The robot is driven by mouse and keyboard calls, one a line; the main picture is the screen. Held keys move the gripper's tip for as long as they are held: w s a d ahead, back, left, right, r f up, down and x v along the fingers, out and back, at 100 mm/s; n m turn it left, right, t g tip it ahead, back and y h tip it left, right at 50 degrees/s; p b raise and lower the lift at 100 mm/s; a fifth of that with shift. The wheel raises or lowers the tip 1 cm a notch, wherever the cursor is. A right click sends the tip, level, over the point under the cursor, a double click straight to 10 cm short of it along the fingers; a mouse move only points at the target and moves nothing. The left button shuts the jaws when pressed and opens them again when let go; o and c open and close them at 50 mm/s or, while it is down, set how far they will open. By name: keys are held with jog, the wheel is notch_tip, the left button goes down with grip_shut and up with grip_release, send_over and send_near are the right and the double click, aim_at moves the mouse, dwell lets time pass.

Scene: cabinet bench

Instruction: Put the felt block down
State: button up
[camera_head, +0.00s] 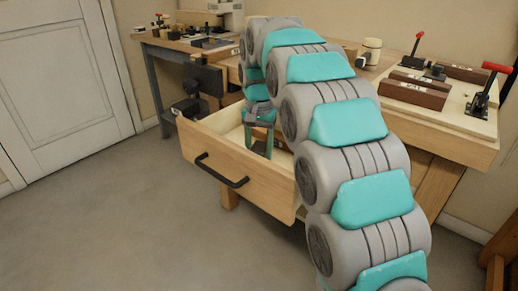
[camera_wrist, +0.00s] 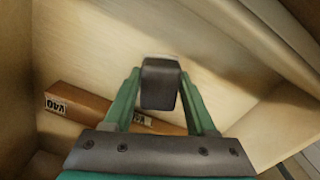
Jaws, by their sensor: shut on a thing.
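The felt block (camera_wrist: 160,84) shows in the wrist view as a small dark grey block with a pale strip at its far edge. My gripper (camera_wrist: 160,90) is shut on it, with one green finger on each side. In the head view my gripper (camera_head: 259,148) points down into the open wooden drawer (camera_head: 235,166), whose inside also shows in the wrist view (camera_wrist: 90,45). The felt block cannot be made out in the head view. I cannot tell whether it touches the drawer floor.
A brown block (camera_wrist: 78,101) with "V40" labels lies in the drawer, partly behind my fingers. The drawer's front has a black handle (camera_head: 221,170). The drawer floor beyond the felt block looks clear. The bench top (camera_head: 440,117) carries red-handled clamps (camera_head: 487,90) and brown blocks (camera_head: 413,91).

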jog(key=shift+f, duration=0.15)
jog(key=o, duration=1.2)
